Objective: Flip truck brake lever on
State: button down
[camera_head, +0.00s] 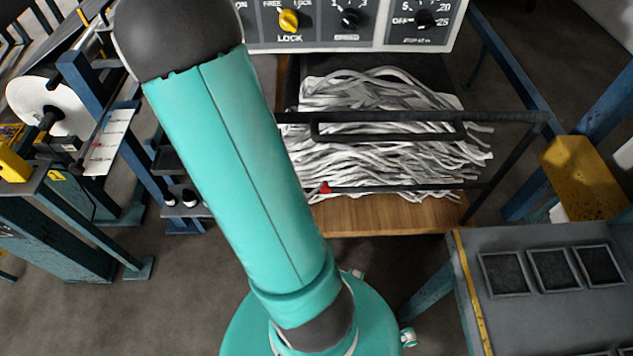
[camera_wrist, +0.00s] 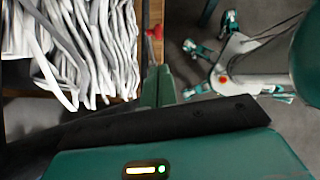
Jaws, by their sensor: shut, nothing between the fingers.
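A small red piece (camera_head: 325,188), which may be the truck's brake lever, shows at the lower left front of the truck's dark frame (camera_head: 400,188). A red piece (camera_wrist: 154,32) also shows in the wrist view, beside the truck's edge, just beyond my fingertips. My gripper (camera_wrist: 158,70) is shut and empty, its green fingers pointing towards the red piece, with what looks like a small gap between. Whether they touch is unclear. In the head view my gripper is hidden, and my teal arm crosses the picture left of the truck.
The truck carries a heap of grey-white strips (camera_head: 390,150) over a wooden deck (camera_head: 390,215). A control panel (camera_head: 350,45) with knobs stands behind it. A grey bench (camera_head: 520,310) is at the right front, and blue-framed machinery (camera_head: 80,230) at the left. My legs show in the wrist view.

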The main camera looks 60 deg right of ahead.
send_near(322, 189)
jog(key=x, duration=0.6)
jog(key=shift+s+d+f, duration=0.1)
jog(key=shift+d+f, duration=0.05)
jog(key=shift+f, duration=0.15)
